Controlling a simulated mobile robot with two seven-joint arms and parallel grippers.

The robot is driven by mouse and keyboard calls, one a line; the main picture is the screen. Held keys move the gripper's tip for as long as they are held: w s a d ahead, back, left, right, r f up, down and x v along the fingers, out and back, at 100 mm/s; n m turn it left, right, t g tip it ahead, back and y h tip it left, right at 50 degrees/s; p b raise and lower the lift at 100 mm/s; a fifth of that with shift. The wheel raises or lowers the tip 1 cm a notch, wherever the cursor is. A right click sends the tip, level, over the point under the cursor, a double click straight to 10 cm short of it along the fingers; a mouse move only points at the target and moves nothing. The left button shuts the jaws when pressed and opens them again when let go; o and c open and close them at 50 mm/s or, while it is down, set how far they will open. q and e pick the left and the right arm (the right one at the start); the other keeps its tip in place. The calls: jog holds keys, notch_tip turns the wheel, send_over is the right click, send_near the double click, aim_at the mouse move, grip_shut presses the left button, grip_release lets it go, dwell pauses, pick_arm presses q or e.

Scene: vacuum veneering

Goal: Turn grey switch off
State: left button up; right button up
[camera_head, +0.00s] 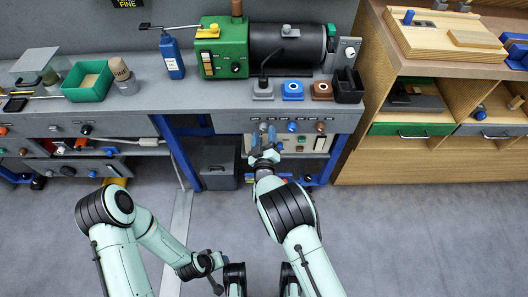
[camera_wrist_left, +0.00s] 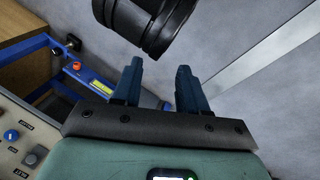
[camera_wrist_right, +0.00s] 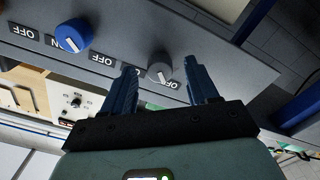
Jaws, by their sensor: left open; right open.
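The grey switch (camera_wrist_right: 160,66) is a round knob with a pale mark on a grey panel, in the right wrist view. It shows between the spread fingers of my right gripper (camera_wrist_right: 158,84), just beyond the tips; contact cannot be told. A label reading OFF is beside it. Its exact turned position is unclear. In the head view my right gripper (camera_head: 264,142) is at the panel front, below the grey socket (camera_head: 263,90). My left gripper (camera_wrist_left: 160,86) is open and empty over the floor in the left wrist view.
A blue knob (camera_wrist_right: 73,36) is left of the grey one on the same panel; a brown knob (camera_head: 320,127) is further right in the head view. A green-and-black pump (camera_head: 270,45) stands above. A wooden cabinet (camera_head: 430,110) stands right. The floor in front is open.

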pick_arm(q)
jog(key=shift+g+h, duration=0.3)
jog(key=shift+g, duration=0.3)
jog(key=s, duration=0.1)
jog(key=s+d+r+p, duration=0.1)
jog(key=s+r, duration=0.1)
jog(key=shift+s+d+r+p, duration=0.15)
jog(key=shift+d+r+p, duration=0.15)
jog(key=shift+p, duration=0.1)
pick_arm(e)
jog(key=s, duration=1.1)
jog(key=shift+s, duration=0.35)
jog(key=shift+d, duration=0.1)
